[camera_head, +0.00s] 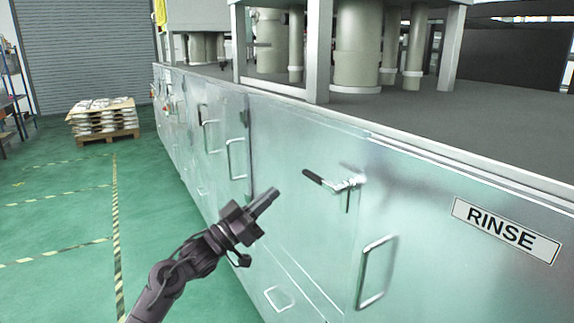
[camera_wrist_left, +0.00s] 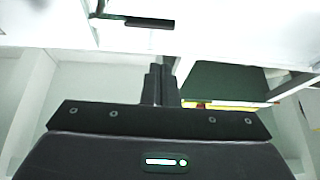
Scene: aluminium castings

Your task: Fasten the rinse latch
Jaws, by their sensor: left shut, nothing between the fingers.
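The rinse latch (camera_head: 347,184) is a metal toggle clamp on the front of the steel cabinet, near its upper edge. Its black-gripped lever (camera_head: 312,177) points left and slightly up, and a thin rod hangs below the clamp. The RINSE label (camera_head: 505,230) is on the panel to the right. My left gripper (camera_head: 275,192) is shut and empty, a little left of and below the lever, apart from it. In the left wrist view the shut fingers (camera_wrist_left: 160,70) point toward a pale surface, with a black bar (camera_wrist_left: 150,22) beyond them. My right gripper is not seen.
A D-shaped door handle (camera_head: 376,272) sticks out below the latch. More handles (camera_head: 236,158) line the cabinet to the left. A loaded pallet (camera_head: 103,120) stands far left. The green floor (camera_head: 60,210) left of the cabinet is clear.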

